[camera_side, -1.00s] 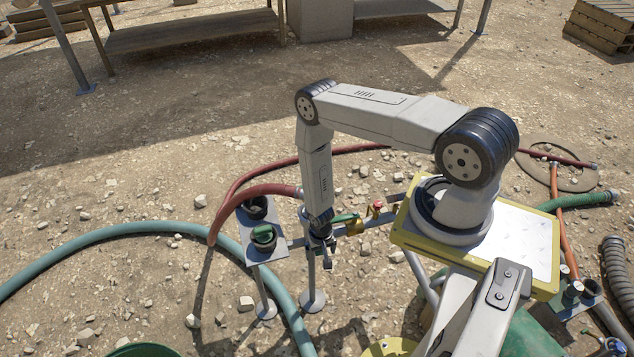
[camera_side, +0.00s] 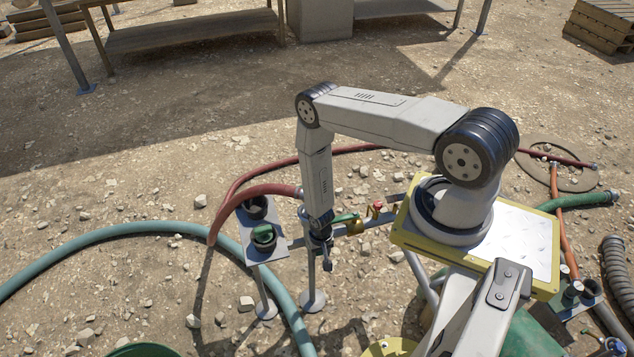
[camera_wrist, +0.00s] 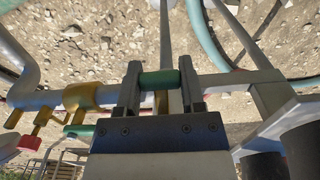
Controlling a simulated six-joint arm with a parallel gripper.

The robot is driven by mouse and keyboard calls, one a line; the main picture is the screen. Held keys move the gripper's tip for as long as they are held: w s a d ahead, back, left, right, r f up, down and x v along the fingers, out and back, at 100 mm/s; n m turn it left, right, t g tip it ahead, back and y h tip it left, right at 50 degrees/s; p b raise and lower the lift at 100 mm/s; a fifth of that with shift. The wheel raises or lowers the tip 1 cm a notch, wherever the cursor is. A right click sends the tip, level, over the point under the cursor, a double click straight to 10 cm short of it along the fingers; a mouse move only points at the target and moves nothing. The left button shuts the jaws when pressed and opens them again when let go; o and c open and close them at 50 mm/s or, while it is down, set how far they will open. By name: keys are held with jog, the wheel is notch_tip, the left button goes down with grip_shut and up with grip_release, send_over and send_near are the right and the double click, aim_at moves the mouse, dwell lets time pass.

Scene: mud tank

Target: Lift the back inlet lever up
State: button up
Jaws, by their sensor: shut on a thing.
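A green lever handle (camera_wrist: 160,78) lies between the two fingers of my gripper (camera_wrist: 159,88) in the wrist view. The fingers are shut on it, one at each end of the green part. A brass piece shows just behind it, next to the grey pipe. In the side view my gripper (camera_side: 324,259) points down beside the pipe, and the held handle is hidden there. A second green lever (camera_side: 345,218) sits on the pipe to the right of my gripper. It also shows at lower left in the wrist view (camera_wrist: 78,130). I cannot tell the inlet levers' names from markings.
A red-handled brass valve (camera_side: 377,209) is on the same pipe, farther right. A stand with two dark round ports (camera_side: 262,238) is close on the left. A red hose (camera_side: 232,198) and a teal hose (camera_side: 120,230) curve over the stony ground.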

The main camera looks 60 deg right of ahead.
jog(key=shift+s+a+r, duration=0.2)
jog(key=shift+a+r, duration=0.05)
jog(key=shift+r, duration=0.3)
jog(key=shift+s+a+r, duration=0.2)
jog(key=shift+r, duration=0.35)
dwell(0.3)
jog(key=shift+s+r, duration=0.1)
jog(key=shift+r, duration=0.25)
jog(key=shift+a+r, duration=0.1)
jog(key=shift+r, duration=0.25)
dwell(0.3)
jog(key=shift+r, duration=0.65)
jog(key=shift+s+r, duration=0.1)
jog(key=shift+r, duration=0.95)
dwell(0.5)
